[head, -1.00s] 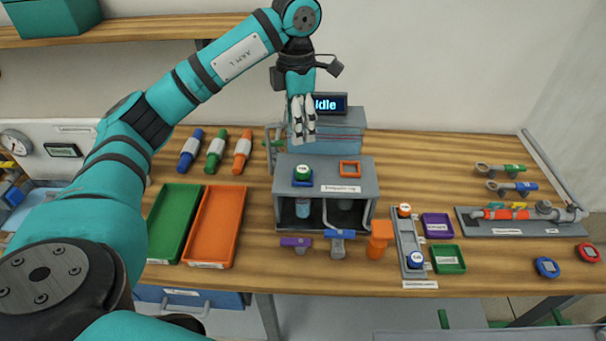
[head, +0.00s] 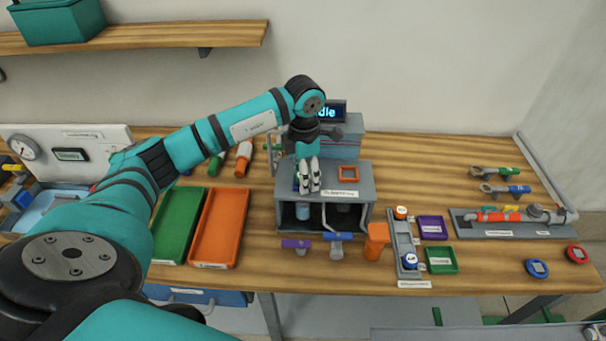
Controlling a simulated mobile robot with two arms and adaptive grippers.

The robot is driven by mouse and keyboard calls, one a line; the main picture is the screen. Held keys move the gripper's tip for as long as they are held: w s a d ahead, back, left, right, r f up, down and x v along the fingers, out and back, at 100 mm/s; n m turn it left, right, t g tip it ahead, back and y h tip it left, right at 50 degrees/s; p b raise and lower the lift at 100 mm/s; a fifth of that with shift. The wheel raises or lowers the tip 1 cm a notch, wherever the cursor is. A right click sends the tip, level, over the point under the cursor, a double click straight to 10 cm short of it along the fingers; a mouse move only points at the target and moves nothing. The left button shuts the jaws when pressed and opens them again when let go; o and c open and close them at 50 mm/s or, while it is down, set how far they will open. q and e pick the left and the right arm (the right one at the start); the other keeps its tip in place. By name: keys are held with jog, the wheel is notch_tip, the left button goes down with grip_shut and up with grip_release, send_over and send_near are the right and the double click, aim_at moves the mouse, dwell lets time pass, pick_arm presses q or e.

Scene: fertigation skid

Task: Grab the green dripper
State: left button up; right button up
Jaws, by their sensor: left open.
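The green dripper, a round green cap with a white label, sits in a blue square holder on top of the grey rig (head: 366,182). Only a sliver of green (head: 297,178) shows now, as my left gripper covers most of it. My left gripper (head: 310,190) points down with its pale fingers open, right at the dripper in the picture. I cannot tell whether the fingers touch it or stand around it. My right gripper is not in view.
An orange square frame (head: 348,173) lies beside it on the rig. A display (head: 326,111) stands behind. Orange (head: 400,212) and blue (head: 410,261) drippers sit in a narrow grey rack to the right. Green (head: 177,226) and orange (head: 217,228) trays lie left.

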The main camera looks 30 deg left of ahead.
pick_arm(q)
jog(key=c, duration=0.9)
jog(key=shift+r, duration=0.1)
